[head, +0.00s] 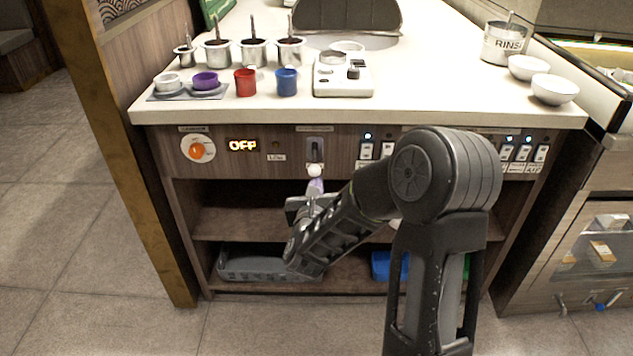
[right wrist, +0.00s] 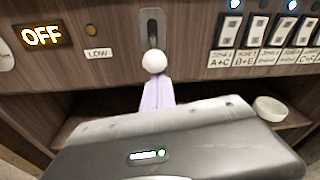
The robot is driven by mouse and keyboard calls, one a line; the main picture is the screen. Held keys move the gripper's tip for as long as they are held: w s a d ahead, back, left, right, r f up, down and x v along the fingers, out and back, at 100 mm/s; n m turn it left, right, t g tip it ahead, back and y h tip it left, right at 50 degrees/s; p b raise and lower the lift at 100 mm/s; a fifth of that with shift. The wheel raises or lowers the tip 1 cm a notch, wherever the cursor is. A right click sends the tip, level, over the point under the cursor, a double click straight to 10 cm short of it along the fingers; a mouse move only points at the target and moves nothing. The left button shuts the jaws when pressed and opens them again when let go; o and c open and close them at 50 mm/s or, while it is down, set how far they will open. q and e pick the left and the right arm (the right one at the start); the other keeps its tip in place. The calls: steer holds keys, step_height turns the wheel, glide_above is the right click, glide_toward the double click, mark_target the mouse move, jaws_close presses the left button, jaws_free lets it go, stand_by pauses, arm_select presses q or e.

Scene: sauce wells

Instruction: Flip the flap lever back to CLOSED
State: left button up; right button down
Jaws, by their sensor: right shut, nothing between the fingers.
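The flap lever has a white ball knob (head: 315,171) and stands out from a dark slotted plate (head: 316,149) in the wooden front panel. The knob sits below the slot, so the lever points down and outward. In the right wrist view the knob (right wrist: 154,61) is just under the slot (right wrist: 152,27). The label above the plate is too small to read. My right gripper (head: 316,186) is shut and empty, its pale lilac fingertips (right wrist: 157,82) right below the knob. I cannot tell whether they touch it. My left gripper is not in view.
An orange dial (head: 197,151), an OFF display (head: 243,145) and several white switches (head: 366,150) share the panel. Cups and a white device (head: 343,76) stand on the counter (head: 420,101) above. The shelf (head: 235,224) below holds a grey tray (head: 262,268) and a blue bin (head: 381,265).

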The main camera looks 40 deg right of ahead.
mark_target(317, 172)
steer(key=shift+r, duration=0.15)
steer(key=shift+s+a+r+g+y+p, duration=0.15)
steer(key=shift+r+g+y+p, duration=0.15)
steer(key=shift+p, duration=0.45)
steer(key=r+p, duration=0.1)
steer(key=p, duration=0.1)
steer(key=r+g+y+p, duration=0.1)
steer(key=p, duration=0.1)
steer(key=r+p, duration=0.1)
steer(key=p, duration=0.1)
steer(key=shift+s+a+r+g+y, duration=0.15)
steer(key=shift+s+g+y, duration=0.15)
steer(key=shift+g, duration=0.1)
step_height(317, 172, up, 4)
steer(key=g+y+p, duration=0.1)
steer(key=p, duration=0.5)
steer(key=g+y+p, duration=0.1)
steer(key=g+p, duration=0.1)
steer(key=p, duration=0.5)
steer(key=shift+s+a+f+g+y, duration=0.1)
steer(key=shift+f+g+y, duration=0.1)
steer(key=shift+g+y, duration=0.15)
steer(key=shift+r+p, duration=0.15)
steer(key=shift+p, duration=0.25)
steer(key=shift+w+r, duration=0.2)
steer(key=shift+w, duration=0.05)
steer(key=shift+d+f, duration=0.1)
steer(key=shift+d, duration=0.1)
